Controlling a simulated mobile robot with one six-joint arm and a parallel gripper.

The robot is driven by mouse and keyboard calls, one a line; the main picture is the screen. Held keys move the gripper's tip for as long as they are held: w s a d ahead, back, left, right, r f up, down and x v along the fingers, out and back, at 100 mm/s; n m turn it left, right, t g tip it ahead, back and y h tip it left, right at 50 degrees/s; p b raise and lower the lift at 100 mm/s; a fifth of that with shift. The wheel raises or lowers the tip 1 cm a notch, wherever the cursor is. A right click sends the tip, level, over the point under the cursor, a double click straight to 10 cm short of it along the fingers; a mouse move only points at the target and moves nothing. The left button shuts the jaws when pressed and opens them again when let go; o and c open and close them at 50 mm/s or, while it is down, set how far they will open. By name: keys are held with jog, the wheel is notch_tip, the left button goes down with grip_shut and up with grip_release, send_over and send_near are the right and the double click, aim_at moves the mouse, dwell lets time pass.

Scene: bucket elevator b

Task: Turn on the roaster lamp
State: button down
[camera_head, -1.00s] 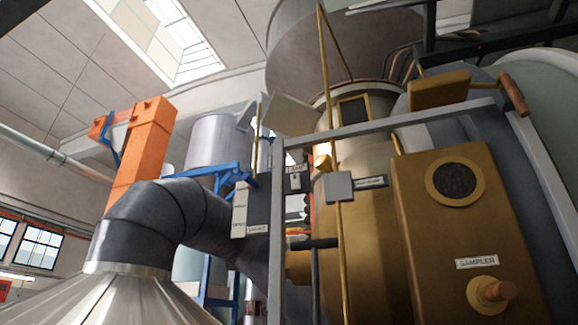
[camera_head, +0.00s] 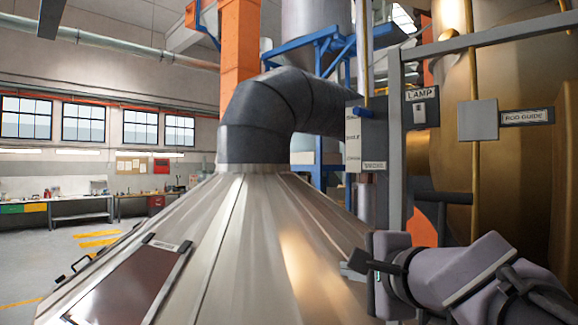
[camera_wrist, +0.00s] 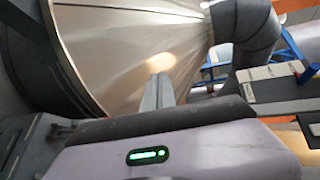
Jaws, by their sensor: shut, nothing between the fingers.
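The lamp switch (camera_head: 419,113) is a small light plate with a dark toggle, under a sign reading LAMP (camera_head: 420,95). It sits on a grey upright post at the right of centre in the head view. Whether its toggle is up or down is too small to tell. My gripper (camera_head: 354,267) is low in the head view, below and left of the switch and apart from it. Its fingers are together and empty; they also show in the wrist view (camera_wrist: 157,92), in front of the metal cone. The lamp switch is not clearly seen in the wrist view.
A grey lever panel (camera_head: 365,140) with a blue-tipped handle stands just left of the switch. A ROD GUIDE sign (camera_head: 527,117) and grey box (camera_head: 478,120) are to the right. The large metal cone (camera_head: 225,230) and its dark duct (camera_head: 262,115) fill the left and middle.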

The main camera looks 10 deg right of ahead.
jog(key=w+d+r+m+t+h+p, duration=0.1)
jog(key=d+r+p, duration=0.3)
jog(key=r, duration=0.5)
jog(key=w+d+r+m+t+h+p, duration=0.1)
jog(key=w+d+r+m+h+p, duration=0.1)
jog(key=r+p, duration=0.4)
jog(key=w+d+r+m+t+h+p, duration=0.1)
jog(key=d+r+m+p, duration=0.3)
jog(key=r, duration=1)
jog(key=w+d+m, duration=0.1)
jog(key=d, duration=0.2)
jog(key=shift+w+r+t+p, duration=0.25)
jog(key=shift+w+t+p, duration=0.05)
jog(key=shift+w+p, duration=0.1)
jog(key=shift+r, duration=0.1)
